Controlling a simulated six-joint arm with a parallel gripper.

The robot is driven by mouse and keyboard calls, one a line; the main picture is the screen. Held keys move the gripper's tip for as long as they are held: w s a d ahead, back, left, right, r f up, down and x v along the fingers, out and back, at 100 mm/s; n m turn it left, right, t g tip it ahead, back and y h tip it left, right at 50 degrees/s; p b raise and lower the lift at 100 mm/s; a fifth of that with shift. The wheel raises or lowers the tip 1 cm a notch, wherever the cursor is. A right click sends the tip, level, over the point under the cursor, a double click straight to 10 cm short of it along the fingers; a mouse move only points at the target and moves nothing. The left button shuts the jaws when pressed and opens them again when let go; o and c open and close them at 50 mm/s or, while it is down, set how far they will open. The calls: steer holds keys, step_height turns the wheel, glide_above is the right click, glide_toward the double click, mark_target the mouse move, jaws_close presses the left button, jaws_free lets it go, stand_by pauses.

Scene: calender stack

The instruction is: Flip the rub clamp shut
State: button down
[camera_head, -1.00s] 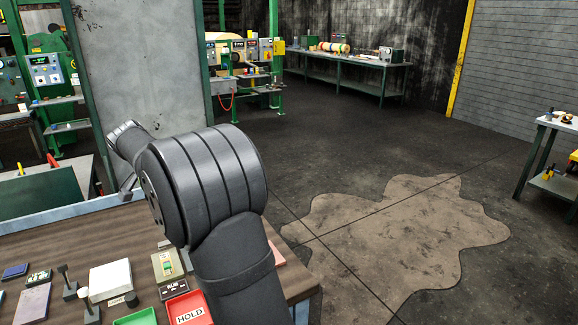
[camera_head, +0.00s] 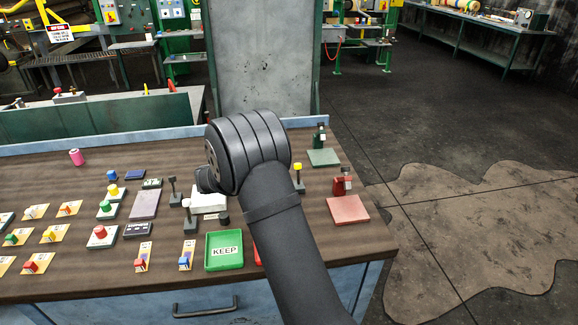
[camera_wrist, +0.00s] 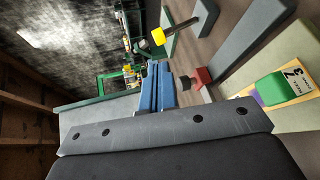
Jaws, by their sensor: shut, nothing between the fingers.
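My gripper (camera_wrist: 159,72) shows in the wrist view with its blue fingers together and nothing between them. In the head view it is hidden behind my arm. I cannot read a label that tells which piece is the rub clamp. Upright levers stand on the bench: one with a yellow knob (camera_head: 298,167), one with a white top (camera_head: 187,203) and a dark one (camera_head: 173,189). A yellow knob on a dark stem (camera_wrist: 158,37) is beyond the fingertips in the wrist view, apart from them. My arm covers the bench between the levers.
A green KEEP tray (camera_head: 224,263) is at the bench front; a red tray edge shows beside my arm. A red device (camera_head: 343,183) and a green device (camera_head: 320,140) stand right. Several coloured blocks on cards fill the left. A pink cylinder (camera_head: 76,157) is at the back.

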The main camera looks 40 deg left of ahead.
mark_target(298, 173)
steer(key=shift+s+a+f+n+t, duration=0.4)
steer(key=shift+a+f+n+t, duration=0.25)
steer(key=shift+n, duration=0.55)
steer(key=x, duration=1)
steer(key=shift+a+f, duration=0.1)
steer(key=shift+s+d+m+t+y, duration=0.25)
steer(key=shift+d+m+t+y, duration=0.1)
steer(key=shift+m, duration=0.15)
steer(key=shift+s+d+r+m+t, duration=0.3)
steer(key=shift+r+m+t, duration=0.1)
steer(key=shift+m, duration=0.2)
steer(key=shift+s+d+r, duration=0.15)
steer(key=shift+s+d, duration=0.5)
steer(key=shift+s, duration=0.05)
steer(key=shift+s+d, duration=0.6)
steer(key=shift+d+f, duration=0.1)
steer(key=shift+f, duration=0.1)
